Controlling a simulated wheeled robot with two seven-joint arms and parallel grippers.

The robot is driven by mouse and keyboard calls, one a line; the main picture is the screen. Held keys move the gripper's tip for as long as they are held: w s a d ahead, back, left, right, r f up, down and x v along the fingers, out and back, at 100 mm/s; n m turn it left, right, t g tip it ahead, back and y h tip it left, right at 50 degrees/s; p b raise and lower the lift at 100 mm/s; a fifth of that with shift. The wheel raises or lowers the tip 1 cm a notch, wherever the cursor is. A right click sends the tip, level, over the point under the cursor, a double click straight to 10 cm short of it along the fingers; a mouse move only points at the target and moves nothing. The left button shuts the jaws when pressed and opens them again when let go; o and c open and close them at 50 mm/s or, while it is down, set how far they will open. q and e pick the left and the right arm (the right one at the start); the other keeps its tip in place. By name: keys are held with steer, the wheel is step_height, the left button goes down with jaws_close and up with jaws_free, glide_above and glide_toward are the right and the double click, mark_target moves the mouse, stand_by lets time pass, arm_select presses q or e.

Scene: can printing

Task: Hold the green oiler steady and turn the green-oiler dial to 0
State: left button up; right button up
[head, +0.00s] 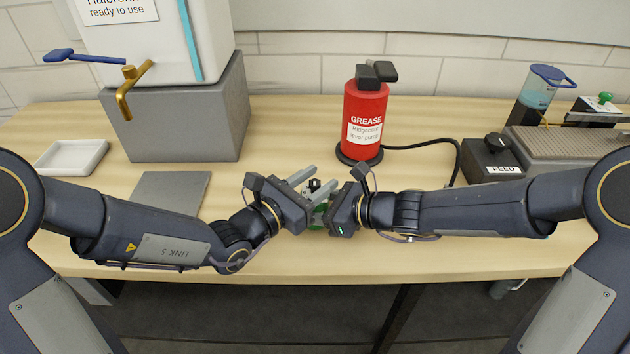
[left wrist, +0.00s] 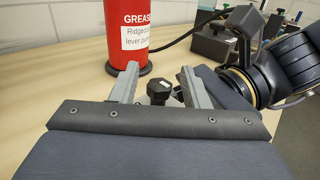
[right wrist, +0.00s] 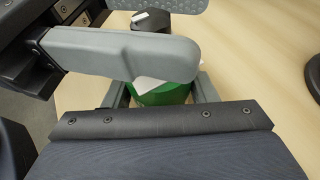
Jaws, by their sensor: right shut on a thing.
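The green oiler (right wrist: 165,94) stands between my two grippers, mostly hidden by them in the head view, where bits of green (head: 319,208) show. Its black dial (left wrist: 158,90) sits on top, with a small white mark; it also shows in the right wrist view (right wrist: 152,21). My right gripper (right wrist: 163,88) is shut on the green body, one finger on each side. My left gripper (head: 320,178) is open, with its fingers on either side of the dial. Gaps show between the dial and both fingers in the left wrist view (left wrist: 158,80). The dial's setting cannot be read.
A red grease pump (head: 363,118) stands close behind the grippers, with a black hose running to a FEED box (head: 488,160). A grey plate (head: 170,192), a white tray (head: 72,157) and a grey block (head: 190,115) are at left. The table front is clear.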

arm_select(q)
steer(key=shift+s+a, duration=0.1)
steer(key=shift+a, duration=0.05)
steer(key=v, duration=1.1)
steer(key=shift+s+a, duration=0.2)
steer(key=shift+s, duration=0.1)
arm_select(e)
steer(key=o, duration=1.3)
steer(key=shift+c, duration=0.2)
steer(key=shift+d, duration=0.1)
